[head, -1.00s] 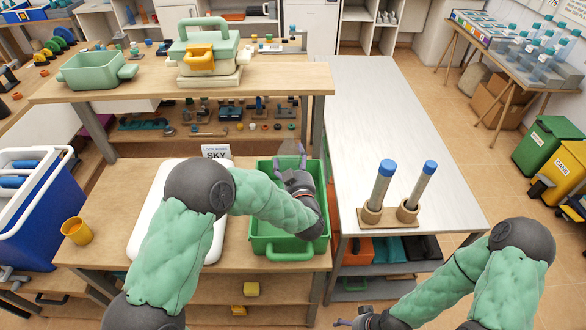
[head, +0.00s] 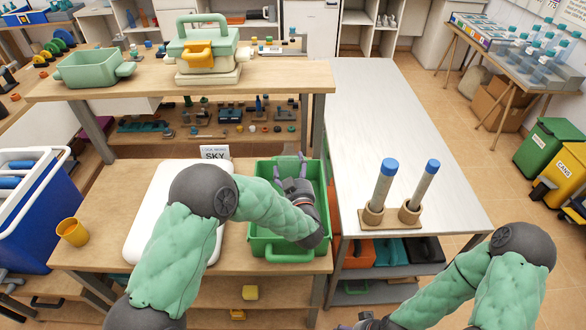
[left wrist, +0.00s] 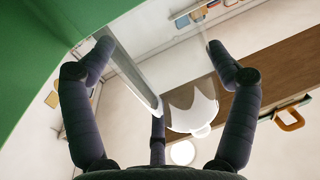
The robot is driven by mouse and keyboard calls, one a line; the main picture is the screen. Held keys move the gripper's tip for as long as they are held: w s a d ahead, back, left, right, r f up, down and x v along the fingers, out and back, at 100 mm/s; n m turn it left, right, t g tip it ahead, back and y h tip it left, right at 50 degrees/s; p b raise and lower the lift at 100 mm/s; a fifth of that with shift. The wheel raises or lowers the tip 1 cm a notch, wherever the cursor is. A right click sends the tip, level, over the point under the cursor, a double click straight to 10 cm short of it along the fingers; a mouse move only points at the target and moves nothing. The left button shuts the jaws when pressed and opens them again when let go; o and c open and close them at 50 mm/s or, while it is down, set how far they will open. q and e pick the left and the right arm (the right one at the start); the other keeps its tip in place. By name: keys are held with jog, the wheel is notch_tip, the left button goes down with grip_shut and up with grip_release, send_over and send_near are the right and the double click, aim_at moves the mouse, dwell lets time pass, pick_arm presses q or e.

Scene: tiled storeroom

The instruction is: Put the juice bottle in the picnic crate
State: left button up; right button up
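The green crate (head: 262,246) stands on the near wooden bench, with a handle on its near side. My left gripper (head: 289,163) reaches over and into it, its fingers near the far end. In the left wrist view the fingers (left wrist: 158,48) are spread apart, with a green wall at the upper left. A pale, partly see-through shape (left wrist: 190,108) shows between them; I cannot tell whether it is the juice bottle or background. No juice bottle is clearly identifiable in the head view. My right gripper (head: 364,319) is mostly cut off at the bottom edge.
Two clear, blue-capped tubes (head: 382,190) stand in brown holders on the pale table to the right. A white board (head: 147,211), yellow cup (head: 73,231) and SKY sign (head: 214,152) are left of the crate. A blue cooler (head: 40,225) stands far left.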

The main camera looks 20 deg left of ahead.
pick_arm(q)
jog(key=shift+o, duration=0.8)
jog(key=shift+r, duration=0.1)
jog(key=shift+r+p, duration=0.55)
jog(key=p+v, duration=0.2)
jog(key=v, duration=0.4)
jog(key=shift+s+d+r, duration=0.1)
jog(key=shift+s+d, duration=0.25)
jog(key=shift+s, duration=0.35)
